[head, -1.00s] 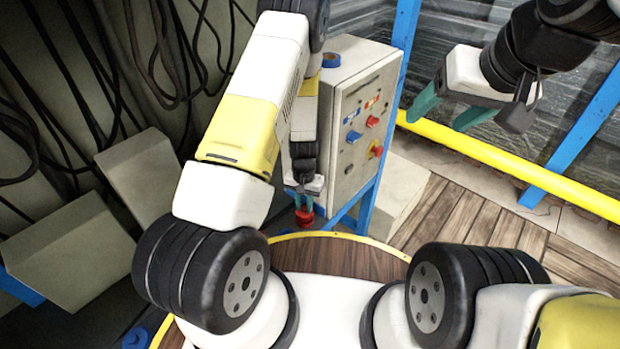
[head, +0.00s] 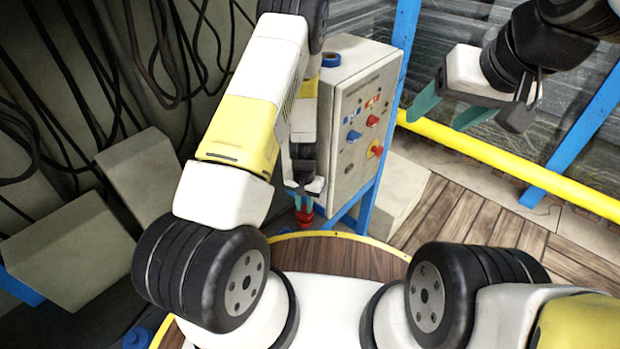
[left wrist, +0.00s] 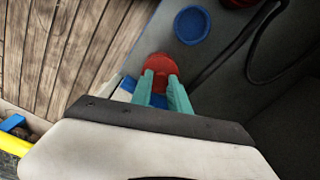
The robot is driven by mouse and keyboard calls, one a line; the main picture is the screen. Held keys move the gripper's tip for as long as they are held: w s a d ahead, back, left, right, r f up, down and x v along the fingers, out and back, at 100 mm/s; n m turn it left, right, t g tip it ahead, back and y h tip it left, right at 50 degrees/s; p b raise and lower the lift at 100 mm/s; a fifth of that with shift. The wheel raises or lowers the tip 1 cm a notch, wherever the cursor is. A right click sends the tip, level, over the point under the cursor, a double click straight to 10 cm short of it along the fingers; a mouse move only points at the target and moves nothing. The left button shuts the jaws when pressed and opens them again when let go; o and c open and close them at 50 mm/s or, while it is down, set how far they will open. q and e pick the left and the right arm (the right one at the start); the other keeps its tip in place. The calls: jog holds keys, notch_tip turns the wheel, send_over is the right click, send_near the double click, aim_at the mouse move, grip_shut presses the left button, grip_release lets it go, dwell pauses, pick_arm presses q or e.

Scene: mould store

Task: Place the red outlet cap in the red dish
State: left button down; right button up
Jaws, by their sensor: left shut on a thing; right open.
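My left gripper (head: 305,203) hangs low beside the control cabinet, partly hidden by my own arm in the head view. In the left wrist view its teal fingers (left wrist: 161,92) are shut on a red piece, the red outlet cap (left wrist: 160,66). The cap also shows in the head view (head: 304,218) just below the fingers. A red round thing (left wrist: 238,2), cut off by the top edge of the left wrist view, may be the red dish; I cannot tell. My right gripper (head: 447,112) is open and empty at the upper right.
A round blue dish (left wrist: 192,24) lies near the cap in the left wrist view. The grey control cabinet (head: 362,105) with coloured knobs stands on a blue frame, a blue ring (head: 331,60) on its top. A yellow rail (head: 510,165) runs at right. Black cables hang at left.

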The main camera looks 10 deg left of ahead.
pick_arm(q)
jog(key=shift+f, duration=0.45)
dwell(0.5)
jog(key=c, duration=0.8)
grip_release()
jog(key=shift+o, duration=0.2)
jog(key=shift+r, duration=0.1)
jog(key=shift+r, duration=3.65)
